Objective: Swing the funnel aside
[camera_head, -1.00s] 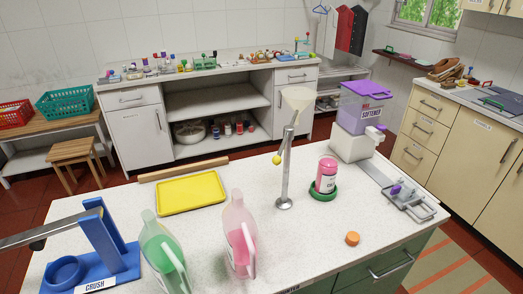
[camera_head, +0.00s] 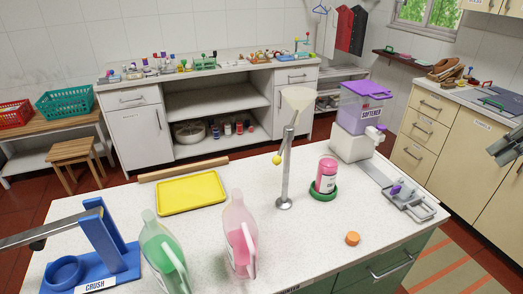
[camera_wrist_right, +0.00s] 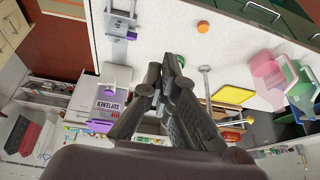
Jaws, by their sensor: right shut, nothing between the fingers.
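The pale, translucent funnel (camera_head: 296,98) sits at the top of a slim metal post (camera_head: 286,170) on the white counter. A small yellow ball (camera_head: 277,160) sticks out to the left of the post. The post also shows in the right wrist view (camera_wrist_right: 206,90), beyond the fingers. My right gripper (camera_head: 498,150) is at the right edge of the head view, well away from the funnel, and partly cut off. In the right wrist view my right gripper (camera_wrist_right: 166,70) has its fingers together and empty. My left gripper is out of view.
A pink jar (camera_head: 326,175) stands on a green ring (camera_head: 323,194) right of the post. A softener dispenser (camera_head: 362,110) is behind it. Pink (camera_head: 240,235) and green (camera_head: 163,255) jugs, a yellow tray (camera_head: 191,195) and a blue crusher (camera_head: 103,245) occupy the left. An orange disc (camera_head: 352,239) lies in front.

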